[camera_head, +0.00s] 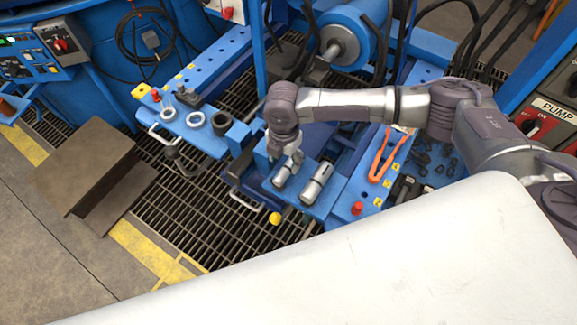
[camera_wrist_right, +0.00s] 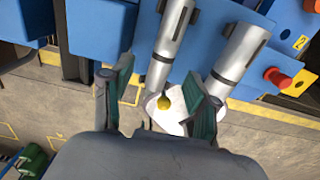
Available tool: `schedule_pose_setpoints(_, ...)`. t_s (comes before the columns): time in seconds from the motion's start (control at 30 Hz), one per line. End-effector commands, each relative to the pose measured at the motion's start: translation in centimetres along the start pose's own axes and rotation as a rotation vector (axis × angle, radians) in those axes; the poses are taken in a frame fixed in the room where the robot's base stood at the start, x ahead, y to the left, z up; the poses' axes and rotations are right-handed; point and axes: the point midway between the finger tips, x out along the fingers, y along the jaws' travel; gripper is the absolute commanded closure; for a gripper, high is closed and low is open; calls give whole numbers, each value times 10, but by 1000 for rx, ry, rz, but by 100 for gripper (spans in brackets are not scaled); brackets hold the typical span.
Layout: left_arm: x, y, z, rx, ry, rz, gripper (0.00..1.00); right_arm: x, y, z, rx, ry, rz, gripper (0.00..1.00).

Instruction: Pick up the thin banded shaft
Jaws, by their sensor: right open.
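Two grey metal shafts lie side by side on a blue shelf (camera_head: 327,206). The left one (camera_head: 283,177) looks thinner and is partly covered by my gripper in the head view. In the right wrist view this thinner shaft (camera_wrist_right: 165,55) points down between my fingers, with a dark slot on its side. The thicker shaft (camera_head: 318,184) lies to its right, also seen in the right wrist view (camera_wrist_right: 238,62). My left gripper is not in view.
A yellow knob (camera_head: 275,218) and a red knob (camera_head: 357,208) stand near the shelf. Orange-handled pliers (camera_head: 384,155) lie to the right. Grey rings (camera_head: 221,123) sit on a blue shelf at left. Dark floor grating (camera_head: 190,215) is open in front.

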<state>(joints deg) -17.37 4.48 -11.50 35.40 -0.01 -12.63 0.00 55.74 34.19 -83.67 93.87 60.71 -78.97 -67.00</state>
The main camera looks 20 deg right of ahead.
Motion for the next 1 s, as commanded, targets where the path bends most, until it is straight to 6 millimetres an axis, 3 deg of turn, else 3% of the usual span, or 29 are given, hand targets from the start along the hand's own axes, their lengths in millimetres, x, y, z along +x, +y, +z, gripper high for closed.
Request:
schedule_pose_setpoints(0.3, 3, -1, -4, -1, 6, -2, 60, 43, -4, 0, 0, 0, -1, 41)
schedule_pose_setpoints(0.57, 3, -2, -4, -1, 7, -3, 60, 46, -4, 0, 0, 0, -1, 41)
schedule_pose_setpoints(0.93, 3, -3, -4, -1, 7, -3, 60, 46, -4, 0, 0, 0, -1, 99)
schedule_pose_setpoints(1.0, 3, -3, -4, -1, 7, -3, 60, 46, -4, 0, 0, 0, -1, 100)
